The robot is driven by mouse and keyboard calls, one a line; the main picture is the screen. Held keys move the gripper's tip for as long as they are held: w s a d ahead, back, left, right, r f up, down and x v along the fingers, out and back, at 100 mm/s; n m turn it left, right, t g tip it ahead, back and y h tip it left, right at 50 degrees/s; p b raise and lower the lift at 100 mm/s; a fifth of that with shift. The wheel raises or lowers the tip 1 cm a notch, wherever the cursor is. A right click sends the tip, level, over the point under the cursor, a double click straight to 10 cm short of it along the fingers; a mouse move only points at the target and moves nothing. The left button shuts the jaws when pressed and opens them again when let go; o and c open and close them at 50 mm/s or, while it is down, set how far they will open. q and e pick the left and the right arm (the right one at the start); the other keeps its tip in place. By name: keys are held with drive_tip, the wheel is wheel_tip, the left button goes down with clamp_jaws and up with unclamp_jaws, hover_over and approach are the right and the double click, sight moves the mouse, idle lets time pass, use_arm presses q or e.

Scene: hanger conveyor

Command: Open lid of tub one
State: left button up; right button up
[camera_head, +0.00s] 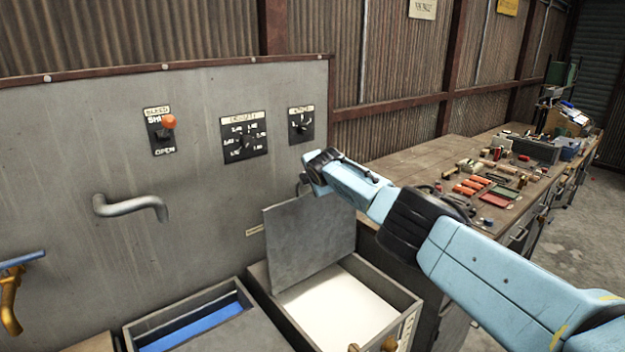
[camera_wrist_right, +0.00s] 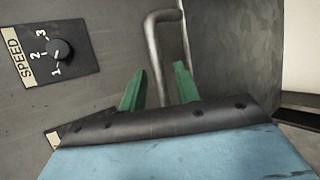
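A grey square lid (camera_head: 310,240) stands raised, tilted up near the panel, above the right tub (camera_head: 410,305), which shows a white inside. Its dark surface also fills the right of the right wrist view (camera_wrist_right: 235,45). My right gripper (camera_head: 305,184) is at the lid's upper edge, its fingers mostly hidden in the head view. In the right wrist view, its green fingers (camera_wrist_right: 160,90) are apart, with a bent grey handle (camera_wrist_right: 154,45) reaching down between them. Contact is unclear. The left tub (camera_head: 165,318) shows a blue inside. Which tub is tub one is unclear. My left gripper is out of view.
The grey panel (camera_head: 70,150) carries a red-knobbed switch (camera_head: 168,122), two dials and a bent pipe (camera_head: 130,206). A dial marked SPEED (camera_wrist_right: 60,49) is close in the right wrist view. A cluttered workbench (camera_head: 410,158) stands right. A blue-and-yellow object (camera_head: 10,295) is at far left.

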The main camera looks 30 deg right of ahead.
drive_tip(key=shift+s+a+r+p, duration=0.1)
drive_tip(key=shift+s+r+p, duration=0.25)
drive_tip(key=shift+p, duration=0.6)
drive_tip(key=p+v, duration=0.1)
drive_tip(key=v, duration=1.1)
drive_tip(key=shift+s+p, duration=0.15)
drive_tip(key=shift+p, duration=0.2)
